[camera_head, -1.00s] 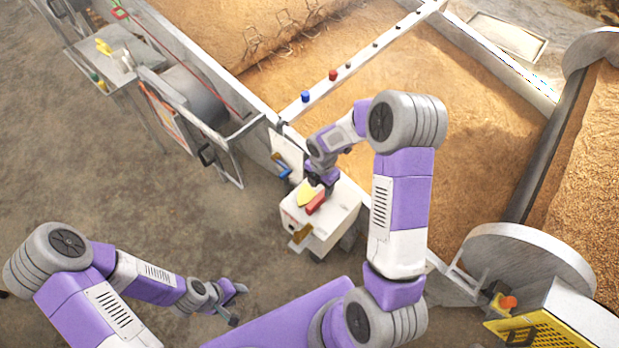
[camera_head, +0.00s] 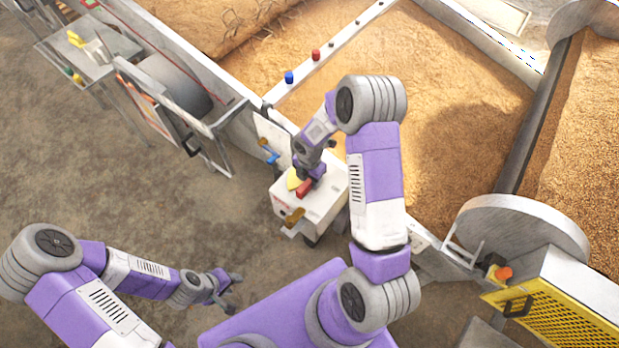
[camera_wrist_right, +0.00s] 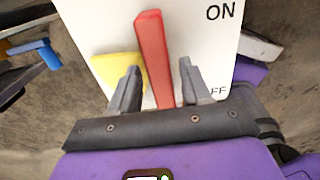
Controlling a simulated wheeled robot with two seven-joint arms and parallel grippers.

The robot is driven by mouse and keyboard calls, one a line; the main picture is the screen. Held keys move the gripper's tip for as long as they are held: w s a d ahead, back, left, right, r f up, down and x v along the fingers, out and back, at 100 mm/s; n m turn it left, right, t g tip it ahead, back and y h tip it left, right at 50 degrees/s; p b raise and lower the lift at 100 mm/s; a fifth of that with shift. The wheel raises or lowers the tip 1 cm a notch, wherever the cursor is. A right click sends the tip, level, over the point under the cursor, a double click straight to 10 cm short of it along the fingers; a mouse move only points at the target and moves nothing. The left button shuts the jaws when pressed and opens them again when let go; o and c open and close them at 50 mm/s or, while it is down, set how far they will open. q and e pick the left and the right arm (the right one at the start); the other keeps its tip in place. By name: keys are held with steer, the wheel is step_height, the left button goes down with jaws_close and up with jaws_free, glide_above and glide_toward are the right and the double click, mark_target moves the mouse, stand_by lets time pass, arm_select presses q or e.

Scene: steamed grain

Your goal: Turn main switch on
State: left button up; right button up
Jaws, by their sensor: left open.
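The main switch is a red lever (camera_wrist_right: 154,60) on a white box marked ON and OFF (camera_wrist_right: 200,25). The red lever (camera_head: 304,187) and white box (camera_head: 325,200) also show in the head view, beside the grain bed's near wall. My right gripper (camera_wrist_right: 160,82) is open, with one finger on each side of the lever and visible gaps between. In the head view my right gripper (camera_head: 308,176) is over the box top, its fingers partly hidden. A yellow piece (camera_wrist_right: 118,70) lies left of the lever. My left gripper (camera_head: 232,291) is open and empty above the bare floor.
A blue handle (camera_head: 267,152) is on a panel left of the box. The grain bed (camera_head: 430,110) lies behind it, with a blue knob (camera_head: 289,77) and red knob (camera_head: 316,55) on its beam. A yellow mesh guard (camera_head: 560,318) stands lower right.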

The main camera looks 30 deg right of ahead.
jaws_close()
